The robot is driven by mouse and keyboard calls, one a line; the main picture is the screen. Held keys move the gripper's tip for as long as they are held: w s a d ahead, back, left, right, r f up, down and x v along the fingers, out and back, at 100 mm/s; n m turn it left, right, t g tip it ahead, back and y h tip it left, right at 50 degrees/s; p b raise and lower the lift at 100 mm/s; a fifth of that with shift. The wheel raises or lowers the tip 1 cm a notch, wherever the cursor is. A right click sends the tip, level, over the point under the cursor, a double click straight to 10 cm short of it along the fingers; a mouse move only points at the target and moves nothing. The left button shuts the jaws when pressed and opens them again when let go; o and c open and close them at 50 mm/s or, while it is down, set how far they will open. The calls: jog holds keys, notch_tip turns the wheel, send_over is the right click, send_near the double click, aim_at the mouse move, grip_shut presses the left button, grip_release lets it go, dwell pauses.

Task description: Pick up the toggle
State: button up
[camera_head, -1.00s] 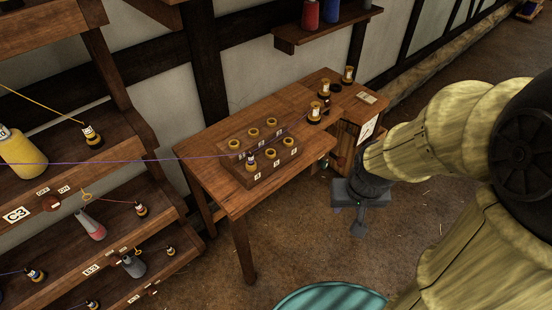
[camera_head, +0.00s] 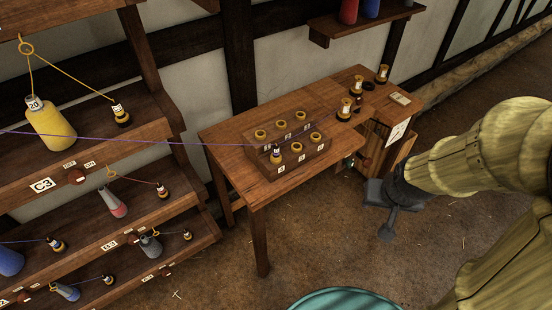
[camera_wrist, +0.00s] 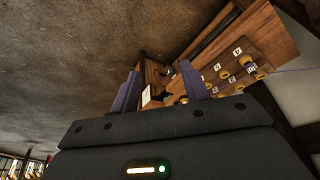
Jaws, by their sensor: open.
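A small dark peg with a pale top, which may be the toggle (camera_head: 276,153), stands in a front socket of the wooden block (camera_head: 310,158) on the table. A taut purple thread runs from it to the left. It shows small in the wrist view (camera_wrist: 251,68), and I cannot make out its form. Similar dark and brass pieces with threads stand on the left shelves, so I cannot tell for certain which is the toggle. My gripper (camera_head: 388,232) is right of the table, pointing down and apart from the block. In the wrist view its two fingers (camera_wrist: 160,86) are spread and empty.
The wooden table (camera_head: 225,138) carries the block and several brass-topped spools (camera_head: 345,108) at its right end. A small cabinet (camera_head: 384,150) stands under that end. A tiered shelf (camera_head: 150,130) with bobbins is at left. A teal round thing (camera_head: 345,302) lies in front. Floor between is clear.

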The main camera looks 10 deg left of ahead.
jog(key=w+a+f+n+t+y+b, duration=0.2)
jog(key=w+a+f+t+b, duration=0.2)
jog(key=w+a+f+b, duration=0.4)
jog(key=w+a+f+n+t+y+b, duration=0.1)
jog(key=w+a+f+t+y+b, duration=0.1)
jog(key=w+a+f+t+b, duration=0.6)
jog(key=s+a+n+y+b, duration=0.1)
jog(key=s+a+y+b, duration=0.1)
jog(key=s+a, duration=0.3)
jog(key=a+f+b, duration=0.1)
jog(key=a, duration=0.2)
jog(key=shift+s+a+t+y, duration=0.15)
jog(key=shift+s+t+y, duration=0.15)
